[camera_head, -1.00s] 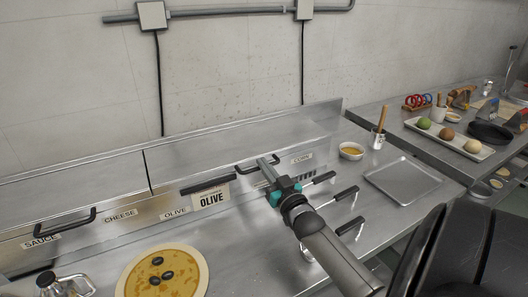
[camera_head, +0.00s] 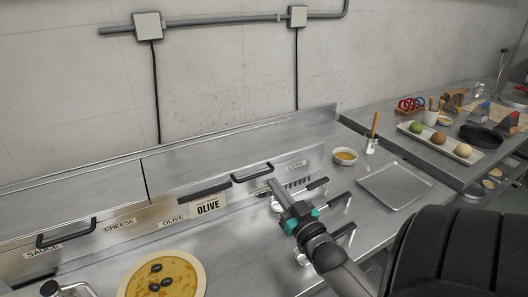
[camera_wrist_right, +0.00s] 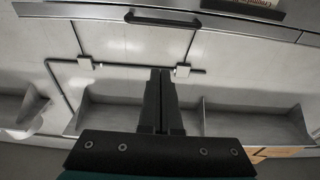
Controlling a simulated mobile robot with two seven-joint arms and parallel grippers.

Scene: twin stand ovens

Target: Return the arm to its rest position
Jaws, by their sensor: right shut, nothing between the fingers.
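My right gripper (camera_head: 272,184) is in the middle of the head view, above the steel counter in front of the OLIVE sign (camera_head: 208,206) and a drawer-type handle. Its fingers are closed together with nothing between them. In the right wrist view the two dark fingers (camera_wrist_right: 160,74) lie side by side, pointing at the wall. My right arm reaches in from the lower right. My left gripper is not in the head view.
A pizza with olives (camera_head: 160,280) lies at the lower left. A sauce bowl (camera_head: 345,156), a metal cup (camera_head: 371,146) and a flat tray (camera_head: 395,187) stand at the right. A long plate (camera_head: 440,141) with several balls is farther right. Black handles (camera_head: 340,200) project near my gripper.

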